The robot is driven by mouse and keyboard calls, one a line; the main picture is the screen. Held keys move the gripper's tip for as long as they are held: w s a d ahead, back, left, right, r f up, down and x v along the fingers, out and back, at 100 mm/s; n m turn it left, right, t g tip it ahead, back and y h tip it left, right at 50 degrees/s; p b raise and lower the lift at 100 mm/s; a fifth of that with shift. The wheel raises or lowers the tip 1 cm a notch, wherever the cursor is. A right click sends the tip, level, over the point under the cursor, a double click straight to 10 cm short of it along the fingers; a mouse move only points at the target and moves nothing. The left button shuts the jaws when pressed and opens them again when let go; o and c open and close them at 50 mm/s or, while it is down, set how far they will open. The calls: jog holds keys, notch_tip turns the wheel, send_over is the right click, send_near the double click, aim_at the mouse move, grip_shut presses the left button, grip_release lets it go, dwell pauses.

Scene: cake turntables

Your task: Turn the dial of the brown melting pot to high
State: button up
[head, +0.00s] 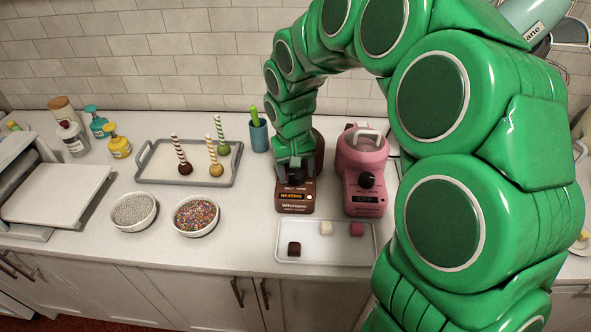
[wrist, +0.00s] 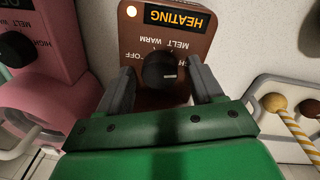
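The brown melting pot (head: 296,207) stands on the counter; its front panel also shows in the wrist view (wrist: 205,45). Its display reads HEATING and an orange lamp is lit.
A pink melting pot (head: 360,158) stands close on the right. A tray (head: 325,254) with several chocolate pieces lies in front. Sprinkle bowls (head: 196,216) and a grey tray of cake pops (head: 160,172) are on the left. A teal cup (head: 259,136) stands behind.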

aim_at(294, 175)
jog(key=c, duration=0.9)
jog(key=shift+n, duration=0.6)
jog(key=shift+c, duration=0.2)
jog(key=o, duration=1.1)
jog(key=shift+c, duration=0.2)
jog(key=shift+s+a+r, duration=0.1)
jog(key=shift+r, duration=1.85)
jog(key=shift+a+r, duration=0.1)
jog(key=shift+r, duration=1.85)
